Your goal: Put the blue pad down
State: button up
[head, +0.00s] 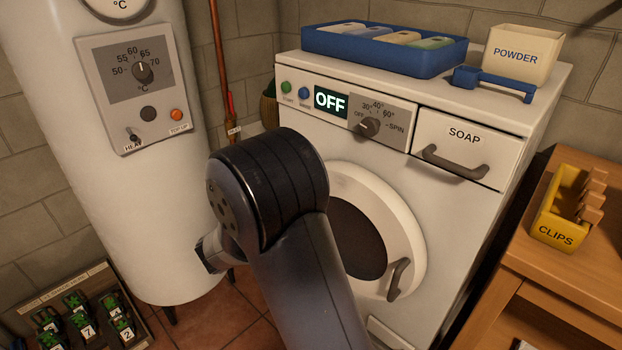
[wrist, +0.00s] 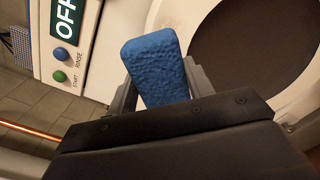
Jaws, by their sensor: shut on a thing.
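The blue pad (wrist: 157,68) is a small rough-textured block in the wrist view. My gripper (wrist: 160,84) is shut on it, with a finger at each side. The pad is held in the air in front of the washing machine, near its round door. In the head view my arm hides the gripper and the pad.
The washing machine (head: 462,215) shows OFF, and its round door (head: 407,225) looks shut. On its top are a blue tray (head: 390,58), a POWDER box (head: 520,54) and a blue scoop (head: 494,84). A wooden table (head: 540,255) with a CLIPS box (head: 556,235) stands right. A boiler (head: 75,190) stands left.

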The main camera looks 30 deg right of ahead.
jog(key=shift+w, duration=0.1)
jog(key=shift+w+a+f+n+t+y, duration=0.15)
jog(key=shift+w+n+t+y, duration=0.15)
jog(key=shift+n+t, duration=0.2)
jog(key=shift+w+a+f+n+t+y, duration=0.1)
jog(key=shift+w+n+t+y, duration=0.25)
jog(key=shift+t, duration=0.25)
jog(key=w+a+f+n+t+y, duration=0.2)
jog(key=a+f+n+t+y, duration=0.6)
jog(key=n+t+y, duration=0.15)
notch_tip(320, 180, up, 18)
jog(key=y+p, duration=0.1)
jog(key=p, duration=1.7)
jog(key=shift+s+a+r+m+g, duration=0.15)
jog(key=shift+s+a+m+g, duration=0.05)
jog(key=shift+m+g, duration=0.15)
